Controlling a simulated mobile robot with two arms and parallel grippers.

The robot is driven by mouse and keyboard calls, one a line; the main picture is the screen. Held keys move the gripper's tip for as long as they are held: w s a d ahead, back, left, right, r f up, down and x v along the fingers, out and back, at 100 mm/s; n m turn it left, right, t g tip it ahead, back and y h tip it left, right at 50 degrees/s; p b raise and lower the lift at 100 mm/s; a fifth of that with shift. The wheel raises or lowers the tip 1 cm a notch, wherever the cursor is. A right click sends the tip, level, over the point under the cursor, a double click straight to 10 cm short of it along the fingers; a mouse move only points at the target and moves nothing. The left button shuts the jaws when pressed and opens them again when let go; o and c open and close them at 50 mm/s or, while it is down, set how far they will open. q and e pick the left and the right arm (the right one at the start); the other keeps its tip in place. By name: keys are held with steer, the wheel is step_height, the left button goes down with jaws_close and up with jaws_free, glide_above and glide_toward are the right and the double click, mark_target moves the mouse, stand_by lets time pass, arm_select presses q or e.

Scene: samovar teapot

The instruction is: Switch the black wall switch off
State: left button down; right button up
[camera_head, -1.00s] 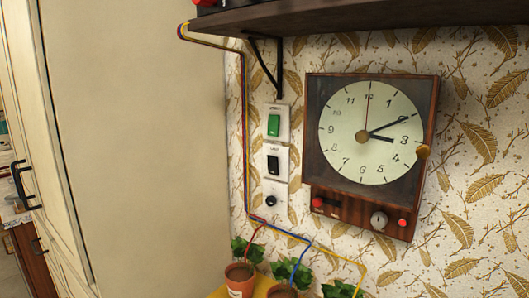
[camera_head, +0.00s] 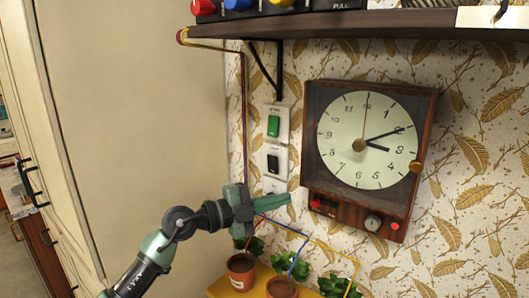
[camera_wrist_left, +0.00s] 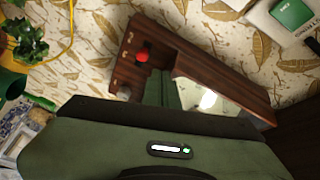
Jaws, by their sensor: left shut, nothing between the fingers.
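The black wall switch (camera_head: 273,164) sits in a white plate on the wallpapered wall, below a green switch (camera_head: 273,126), in the head view. In the left wrist view the green switch (camera_wrist_left: 291,13) shows at the top right. My left gripper (camera_head: 289,199) is shut and empty, its green fingers pointing right, a little below the black switch and left of the clock's lower edge. My right gripper is not in view.
A wooden wall clock (camera_head: 366,140) hangs right of the switches. A dark shelf (camera_head: 350,24) with coloured knobs runs above. Potted plants (camera_head: 241,272) stand below, and coloured wires run down the wall. A cream cabinet (camera_head: 130,110) fills the left.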

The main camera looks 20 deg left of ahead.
arm_select(q)
steer(key=a+r+n+y, duration=0.1)
steer(key=a+r+y, duration=0.3)
steer(key=a, duration=0.2)
steer(key=w+a+r+y, duration=0.1)
steer(key=a+r+y, duration=0.3)
steer(key=a, duration=0.2)
steer(key=shift+a+r+n+y+p, duration=0.15)
steer(key=shift+a+n+y+p, duration=0.1)
steer(key=shift+n+y+p, duration=0.15)
steer(key=shift+w, duration=0.1)
steer(key=p, duration=0.5)
glide_toward(271, 158)
step_height(271, 158, down, 3)
steer(key=w, duration=0.2)
steer(key=shift+w+d+r+p, duration=0.1)
steer(key=shift+w+d+p, duration=0.6)
steer(key=shift+w, duration=0.25)
steer(key=shift+w+d+p, duration=0.25)
steer(key=shift+w+p, duration=0.05)
steer(key=shift+w, duration=0.45)
